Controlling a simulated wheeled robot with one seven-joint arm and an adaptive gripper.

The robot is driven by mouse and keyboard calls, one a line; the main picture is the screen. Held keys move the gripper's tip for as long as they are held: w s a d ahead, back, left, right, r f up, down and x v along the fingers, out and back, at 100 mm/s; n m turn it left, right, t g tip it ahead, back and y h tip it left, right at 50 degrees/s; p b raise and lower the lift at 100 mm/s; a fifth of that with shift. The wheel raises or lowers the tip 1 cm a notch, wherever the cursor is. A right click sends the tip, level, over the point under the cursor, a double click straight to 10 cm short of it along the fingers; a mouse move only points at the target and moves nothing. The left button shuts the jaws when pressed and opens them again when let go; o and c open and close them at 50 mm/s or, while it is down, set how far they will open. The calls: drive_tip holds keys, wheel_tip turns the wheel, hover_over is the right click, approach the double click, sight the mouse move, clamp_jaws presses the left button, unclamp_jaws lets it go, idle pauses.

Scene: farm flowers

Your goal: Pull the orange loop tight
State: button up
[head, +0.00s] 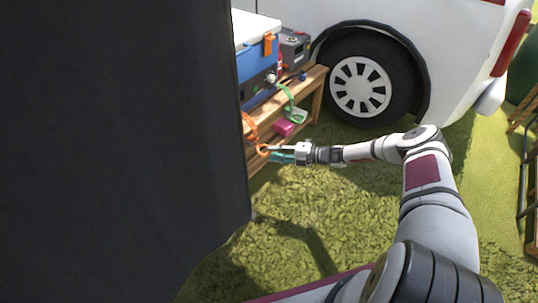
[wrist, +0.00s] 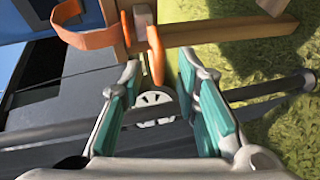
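The orange loop (head: 263,150) hangs at the end of the wooden bench in the head view, just left of my gripper (head: 273,154). In the wrist view the orange strap (wrist: 88,38) crosses a wooden post, and the narrow end of the loop (wrist: 156,52) hangs down by a grey buckle. My gripper (wrist: 159,65) has its two teal-padded fingers apart. The lower end of the loop shows in the gap between the fingertips. Neither finger clearly touches it, and its depth in the gap is hard to tell.
The wooden bench (head: 316,85) bears a blue cooler (head: 257,60) with a white lid and a grey box (head: 294,46). A green strap (head: 287,97) and a pink item (head: 283,128) are nearby. A white vehicle (head: 455,40) stands behind. A large dark panel (head: 120,150) blocks the left. Grass lies below.

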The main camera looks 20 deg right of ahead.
drive_tip(key=shift+b+x, duration=0.3)
drive_tip(key=shift+x, duration=1.15)
clamp_jaws()
drive_tip(key=shift+s, duration=0.15)
drive_tip(key=s+d, duration=0.1)
drive_tip(key=s, duration=0.1)
drive_tip(key=s+d+p, duration=0.1)
drive_tip(key=d, duration=0.1)
drive_tip(key=shift+s+p, duration=0.3)
drive_tip(key=shift+s, duration=0.1)
drive_tip(key=shift+f, duration=0.1)
